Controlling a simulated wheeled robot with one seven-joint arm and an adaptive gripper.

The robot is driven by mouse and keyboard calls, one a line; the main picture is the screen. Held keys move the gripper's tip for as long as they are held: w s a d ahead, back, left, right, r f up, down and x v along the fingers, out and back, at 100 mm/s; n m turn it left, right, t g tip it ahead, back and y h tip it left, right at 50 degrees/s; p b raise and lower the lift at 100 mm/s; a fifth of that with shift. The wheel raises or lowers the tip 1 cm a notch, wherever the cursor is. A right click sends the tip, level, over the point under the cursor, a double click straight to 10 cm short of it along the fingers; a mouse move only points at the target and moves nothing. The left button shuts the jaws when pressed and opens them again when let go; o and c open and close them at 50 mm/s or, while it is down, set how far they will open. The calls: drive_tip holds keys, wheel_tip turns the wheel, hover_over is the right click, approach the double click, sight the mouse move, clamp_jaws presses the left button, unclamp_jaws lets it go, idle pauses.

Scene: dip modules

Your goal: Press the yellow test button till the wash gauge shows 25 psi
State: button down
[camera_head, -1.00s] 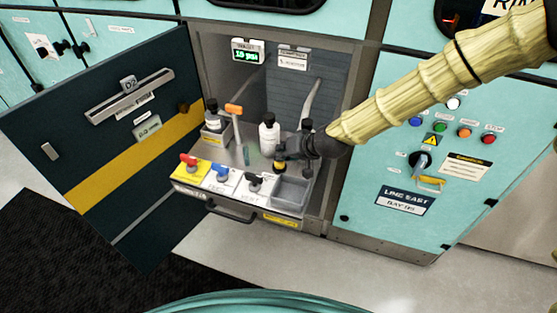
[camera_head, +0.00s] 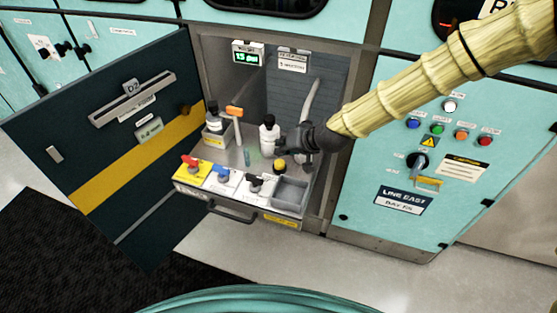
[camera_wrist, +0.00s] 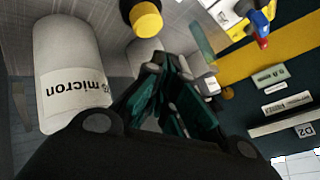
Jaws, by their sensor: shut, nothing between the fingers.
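The yellow test button (camera_head: 280,164) sits on a dark base on the pulled-out drawer deck; its round yellow top (camera_wrist: 147,19) also shows at the upper edge of the wrist view. My gripper (camera_head: 284,149) is shut and empty, just above and behind the button in the head view. In the wrist view my closed fingers (camera_wrist: 165,80) are apart from the button. The wash gauge (camera_head: 247,54) at the cabinet's upper left has green digits that look like 15 psi, though small.
A white bottle (camera_head: 268,137) stands close left of my gripper; a labelled white cylinder (camera_wrist: 68,75) is near in the wrist view. Red (camera_head: 188,160), blue (camera_head: 222,174) and black (camera_head: 255,183) valve handles line the front, beside an empty grey tray (camera_head: 291,193). An orange-topped lever (camera_head: 234,112) stands further left.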

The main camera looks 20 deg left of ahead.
sight(282, 160)
drive_tip(key=shift+r+p, duration=0.95)
drive_tip(key=shift+r, duration=0.8)
